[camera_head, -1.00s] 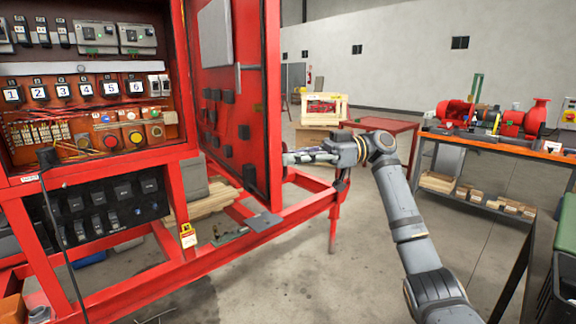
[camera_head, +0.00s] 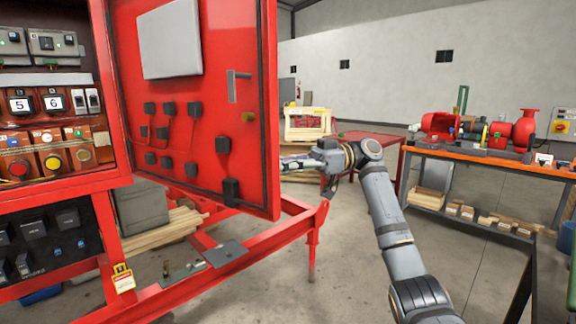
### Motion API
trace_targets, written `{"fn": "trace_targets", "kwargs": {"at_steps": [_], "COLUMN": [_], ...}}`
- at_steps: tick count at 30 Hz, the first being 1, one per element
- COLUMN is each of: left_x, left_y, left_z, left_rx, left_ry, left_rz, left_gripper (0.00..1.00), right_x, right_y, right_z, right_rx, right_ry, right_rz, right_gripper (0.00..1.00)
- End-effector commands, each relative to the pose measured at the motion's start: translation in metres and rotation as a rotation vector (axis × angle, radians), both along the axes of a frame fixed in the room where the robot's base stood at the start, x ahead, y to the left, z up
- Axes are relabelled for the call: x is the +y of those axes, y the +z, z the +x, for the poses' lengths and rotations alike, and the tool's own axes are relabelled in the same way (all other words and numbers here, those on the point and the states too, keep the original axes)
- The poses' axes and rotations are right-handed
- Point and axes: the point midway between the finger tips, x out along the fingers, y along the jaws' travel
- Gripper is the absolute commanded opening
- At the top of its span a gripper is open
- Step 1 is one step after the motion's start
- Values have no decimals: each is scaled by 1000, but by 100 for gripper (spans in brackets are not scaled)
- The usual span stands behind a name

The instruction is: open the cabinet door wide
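The red cabinet door (camera_head: 195,90) stands swung open to the right of the red cabinet (camera_head: 112,90), its inner face turned toward me. A handle (camera_head: 236,84) shows near its free edge. My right gripper (camera_head: 290,163) is just right of the door's free edge, at the height of the door's lower part. Its fingertips are small and partly cut off by the door edge, so I cannot tell whether they are open or touching the door. My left gripper does not show.
The red skid frame (camera_head: 300,225) runs below the door. A red table (camera_head: 375,143) and a crate (camera_head: 307,124) stand behind my arm. An orange-edged workbench (camera_head: 480,150) with red pumps stands at the right.

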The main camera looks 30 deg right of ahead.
Motion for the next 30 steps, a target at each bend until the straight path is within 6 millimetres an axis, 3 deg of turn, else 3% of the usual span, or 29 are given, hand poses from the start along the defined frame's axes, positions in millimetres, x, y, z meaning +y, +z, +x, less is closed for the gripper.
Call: {"fn": "trace_targets", "kwargs": {"at_steps": [8, 9, 14, 25, 30], "left_x": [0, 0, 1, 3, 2], "left_y": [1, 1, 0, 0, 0], "left_z": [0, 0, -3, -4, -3], "left_rx": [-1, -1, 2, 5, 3], "left_ry": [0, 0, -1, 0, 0], "left_rz": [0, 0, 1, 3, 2], "left_gripper": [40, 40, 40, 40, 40], "right_x": [1, 2, 1, 0, -22], "right_y": [2, 2, 2, 1, 1], "right_z": [3, 3, 3, 2, 0], "right_rx": [1, 1, 0, 1, 2], "right_ry": [-10, -9, -8, -6, -8], "right_rz": [7, 7, 6, 4, 4], "right_gripper": [0, 13, 33, 33, 33]}}
